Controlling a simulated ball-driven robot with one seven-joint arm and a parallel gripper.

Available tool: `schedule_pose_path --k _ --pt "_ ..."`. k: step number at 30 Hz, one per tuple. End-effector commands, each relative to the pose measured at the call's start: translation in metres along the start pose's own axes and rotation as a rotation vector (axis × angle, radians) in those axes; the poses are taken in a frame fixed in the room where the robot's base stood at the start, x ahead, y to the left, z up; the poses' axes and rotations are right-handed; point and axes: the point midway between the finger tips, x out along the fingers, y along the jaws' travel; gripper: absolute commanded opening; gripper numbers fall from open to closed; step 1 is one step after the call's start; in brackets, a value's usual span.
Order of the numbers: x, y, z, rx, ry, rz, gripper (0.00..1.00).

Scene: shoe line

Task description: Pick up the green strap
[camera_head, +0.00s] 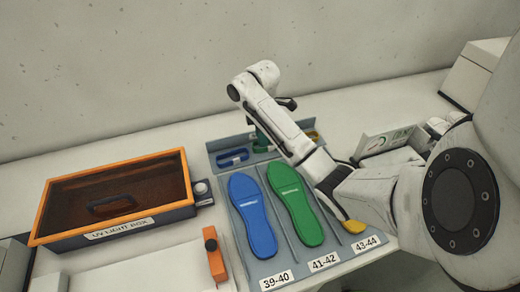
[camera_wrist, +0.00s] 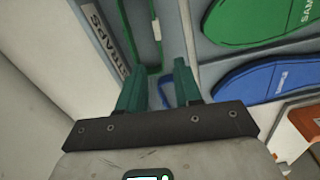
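The green strap (camera_wrist: 128,37) lies in the grey strap tray beyond my fingertips in the wrist view; its upper part is cut off by the picture edge. Its near end lies between the fingertips in the picture, and a gap to them is hard to judge. My gripper (camera_wrist: 157,72) is open, its two green fingers apart with nothing held. In the head view my gripper (camera_head: 262,142) is over the middle of the tray and hides most of the green strap. The blue strap (camera_wrist: 167,97) shows between the fingers, nearer the palm.
The blue strap also lies in the tray's left section (camera_head: 233,157). A yellow strap (camera_head: 313,135) is at right. A blue insole (camera_head: 252,215), a green insole (camera_head: 296,205) and a yellow insole (camera_head: 354,227) lie in front. An orange-rimmed UV light box (camera_head: 60,240) stands left.

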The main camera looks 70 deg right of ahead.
Motion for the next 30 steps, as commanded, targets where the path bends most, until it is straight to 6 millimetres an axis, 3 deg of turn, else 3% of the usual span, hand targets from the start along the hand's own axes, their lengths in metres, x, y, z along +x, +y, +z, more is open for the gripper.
schedule_pose_path --k 10,18,28,30 --pt "0.041 -0.003 0.004 0.000 0.000 -0.003 0.34" --pt "0.046 -0.002 0.004 -0.001 0.001 0.000 0.34" --pt "0.046 -0.002 0.004 -0.001 0.000 0.000 0.02" --pt "0.046 -0.002 0.004 -0.001 0.000 0.000 0.00"
